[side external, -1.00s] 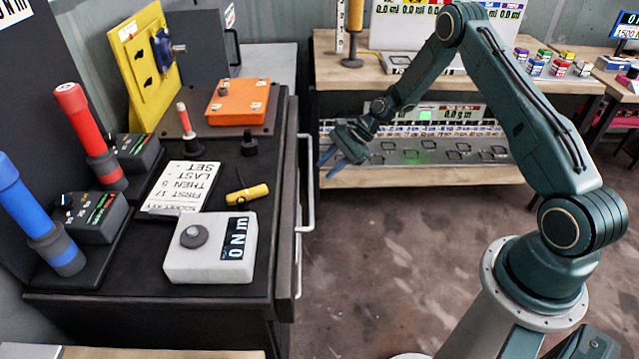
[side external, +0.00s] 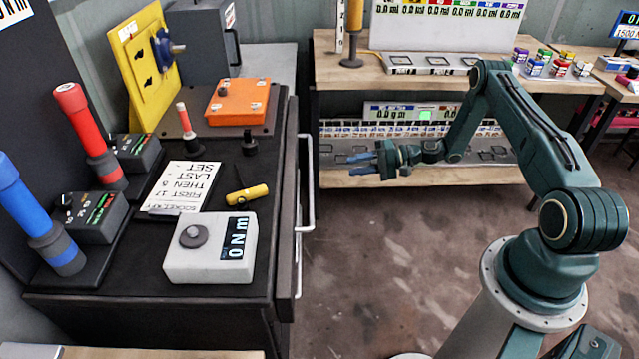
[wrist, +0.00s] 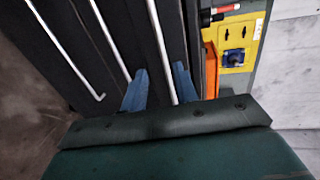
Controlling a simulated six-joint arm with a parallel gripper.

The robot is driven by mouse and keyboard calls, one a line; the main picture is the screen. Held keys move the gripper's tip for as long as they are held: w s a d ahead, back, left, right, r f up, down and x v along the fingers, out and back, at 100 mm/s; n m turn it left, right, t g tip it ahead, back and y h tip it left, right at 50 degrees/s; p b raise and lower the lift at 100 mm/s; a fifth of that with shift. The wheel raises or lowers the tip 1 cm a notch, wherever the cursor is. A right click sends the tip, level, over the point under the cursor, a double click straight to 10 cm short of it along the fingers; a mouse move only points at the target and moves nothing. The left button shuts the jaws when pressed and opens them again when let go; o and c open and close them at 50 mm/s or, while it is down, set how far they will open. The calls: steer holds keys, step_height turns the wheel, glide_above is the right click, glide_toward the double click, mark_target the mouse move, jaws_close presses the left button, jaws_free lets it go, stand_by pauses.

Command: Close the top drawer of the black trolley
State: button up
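The black trolley (side external: 120,287) stands at the left, and its top edge also shows in the wrist view. A long pale handle (side external: 308,185) runs along the top drawer's front (side external: 289,230). This front stands slightly out past the worktop edge; how far the drawer is open is hard to tell. In the wrist view, several pale handles run along the drawer fronts, and the top one (wrist: 158,50) appears between my fingers. My gripper (side external: 358,164) is open and empty, with blue fingers pointing left at the trolley, apart from the handle. The fingers also show in the wrist view (wrist: 160,88).
On the trolley are a white torque box (side external: 208,262), a yellow tool (side external: 247,194), an instruction card (side external: 182,188), an orange block (side external: 238,101) and a yellow panel (side external: 143,65). A bench (side external: 420,178) stands behind my gripper. The floor between trolley and base is clear.

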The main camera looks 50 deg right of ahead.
mark_target(310, 172)
steer(key=shift+s+d, duration=0.1)
steer(key=x, duration=1.3)
steer(key=shift+w+a, duration=0.3)
jaws_close()
